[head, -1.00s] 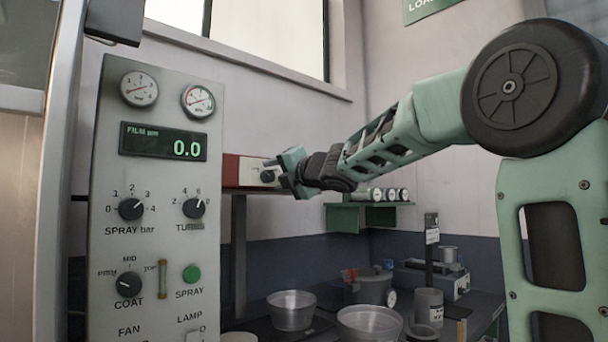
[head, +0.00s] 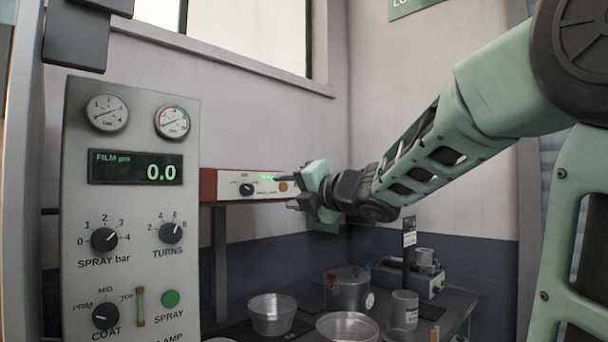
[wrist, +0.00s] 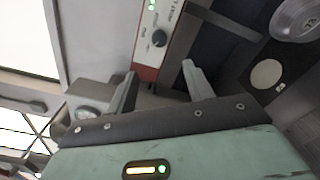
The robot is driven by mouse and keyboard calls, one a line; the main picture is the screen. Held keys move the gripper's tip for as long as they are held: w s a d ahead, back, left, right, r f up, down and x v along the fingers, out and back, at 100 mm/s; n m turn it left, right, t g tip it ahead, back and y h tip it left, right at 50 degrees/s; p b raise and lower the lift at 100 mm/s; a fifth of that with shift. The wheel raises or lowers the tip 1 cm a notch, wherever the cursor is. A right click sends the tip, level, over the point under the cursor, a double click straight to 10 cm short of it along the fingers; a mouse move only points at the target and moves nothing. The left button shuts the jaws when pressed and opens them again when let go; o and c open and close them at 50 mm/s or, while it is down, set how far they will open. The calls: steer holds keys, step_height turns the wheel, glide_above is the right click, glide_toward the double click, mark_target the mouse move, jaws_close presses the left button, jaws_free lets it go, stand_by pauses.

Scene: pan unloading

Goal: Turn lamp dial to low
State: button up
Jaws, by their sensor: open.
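A white control box with a red end (head: 208,186) sits on a shelf right of the grey panel. Its black dial (head: 247,189) is left of a row of green lights and an orange button. The dial also shows in the wrist view (wrist: 159,38), ahead of and between my fingers; the print beside it is only partly legible. My gripper (head: 305,190) is open and empty, at the box's right end in the head view, apart from the dial. A LAMP label (head: 170,339) shows at the grey panel's bottom edge; anything below it is cut off.
The grey panel (head: 78,260) carries gauges, a film display reading 0.0, and spray, turns and coat dials. Metal bowls (head: 271,315), a pot (head: 348,290) and a can (head: 404,310) stand on the dark bench below. The wall above the box is clear.

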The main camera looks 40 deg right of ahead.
steer(key=shift+s+d+r+p, duration=0.15)
steer(key=shift+s+p, duration=1.65)
steer(key=shift+p, duration=1.55)
